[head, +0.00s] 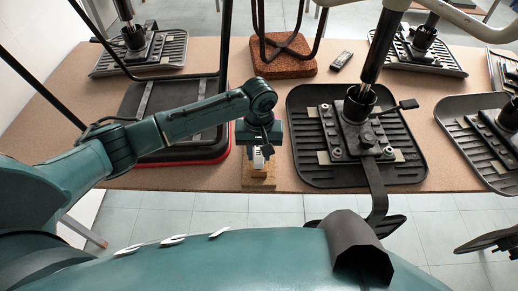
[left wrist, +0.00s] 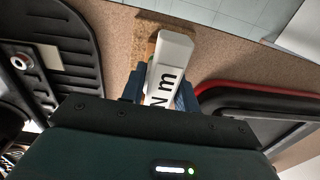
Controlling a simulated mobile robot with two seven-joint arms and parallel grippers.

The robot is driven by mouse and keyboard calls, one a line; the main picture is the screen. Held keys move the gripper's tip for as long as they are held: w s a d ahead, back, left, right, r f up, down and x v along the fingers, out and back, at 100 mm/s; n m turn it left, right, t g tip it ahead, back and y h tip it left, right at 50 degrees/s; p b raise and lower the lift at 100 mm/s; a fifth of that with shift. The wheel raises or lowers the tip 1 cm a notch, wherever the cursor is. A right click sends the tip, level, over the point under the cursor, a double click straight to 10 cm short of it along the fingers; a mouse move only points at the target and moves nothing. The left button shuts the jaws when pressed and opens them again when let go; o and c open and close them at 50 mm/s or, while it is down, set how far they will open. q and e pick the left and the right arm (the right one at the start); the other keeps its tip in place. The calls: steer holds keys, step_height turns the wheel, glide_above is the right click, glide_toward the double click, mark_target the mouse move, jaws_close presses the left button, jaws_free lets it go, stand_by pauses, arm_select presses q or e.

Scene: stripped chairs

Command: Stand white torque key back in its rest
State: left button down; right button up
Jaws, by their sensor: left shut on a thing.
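My left gripper (head: 258,146) points down near the table's front edge and is shut on the white torque key (head: 258,160). In the left wrist view the key (left wrist: 171,62) is a white bar with dark "N m" lettering, held between the blue-green fingers (left wrist: 165,92). In the head view the key looks about upright. The rest, a small light-wood block (head: 259,181), is directly below it; its wood also shows beside the key in the left wrist view (left wrist: 146,42). I cannot tell whether the key is seated in it. My right gripper is not in view.
An upturned chair seat with a black plate (head: 310,172) stands close right of the rest. A red-edged black seat frame (head: 150,100) is close on the left. A cork-brown seat (head: 285,64) and a dark handheld device (head: 342,60) lie farther back on the tan table (head: 215,177).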

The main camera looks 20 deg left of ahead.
arm_select(q)
steer(key=shift+f, duration=0.3)
steer(key=c, duration=1)
jaws_free()
steer(key=shift+o, duration=0.2)
